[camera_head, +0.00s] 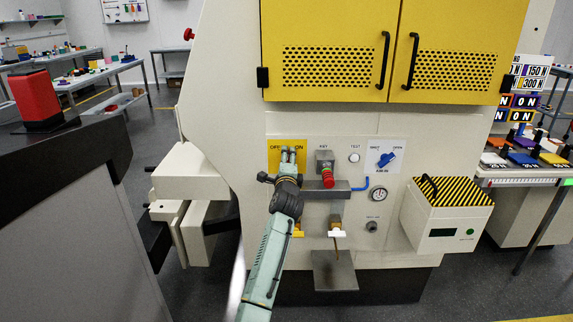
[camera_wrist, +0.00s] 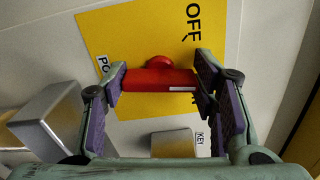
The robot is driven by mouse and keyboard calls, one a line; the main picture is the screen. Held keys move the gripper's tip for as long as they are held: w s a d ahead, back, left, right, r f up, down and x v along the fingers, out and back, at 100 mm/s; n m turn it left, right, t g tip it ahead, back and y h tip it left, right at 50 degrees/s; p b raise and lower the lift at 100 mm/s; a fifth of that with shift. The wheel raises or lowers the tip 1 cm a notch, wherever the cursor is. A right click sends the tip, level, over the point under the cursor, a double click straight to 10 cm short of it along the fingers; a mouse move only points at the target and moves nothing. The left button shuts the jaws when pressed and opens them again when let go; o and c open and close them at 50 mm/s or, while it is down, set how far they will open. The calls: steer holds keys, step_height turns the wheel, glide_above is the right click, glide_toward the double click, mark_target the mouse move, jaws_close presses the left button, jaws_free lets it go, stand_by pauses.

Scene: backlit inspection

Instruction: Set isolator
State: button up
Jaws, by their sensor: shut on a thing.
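The isolator is a red handle (camera_wrist: 158,80) with a round red hub, on a yellow plate (camera_wrist: 110,30) marked OFF in the wrist view. My gripper (camera_wrist: 160,84) is shut on it, one purple-lined finger at each end of the red bar. My gripper (camera_head: 288,155) covers the plate's middle there, hiding the handle.
Right of the plate are a key block with a red knob (camera_head: 328,176), a TEST button (camera_head: 354,158) and a blue valve handle (camera_head: 386,159). A gauge (camera_head: 380,195) sits below. A striped box (camera_head: 450,198) juts out at right. Yellow doors (camera_head: 335,35) are above.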

steer(key=n+b, duration=0.1)
steer(key=n, duration=0.4)
steer(key=shift+f+n+b, duration=0.2)
steer(key=shift+n+b, duration=0.2)
steer(key=n+b, duration=0.1)
steer(key=n, duration=0.4)
steer(key=shift+b, duration=0.3)
steer(key=o, duration=1.2)
steer(key=shift+r, duration=0.1)
steer(key=shift+c, duration=0.2)
steer(key=s, duration=1.2)
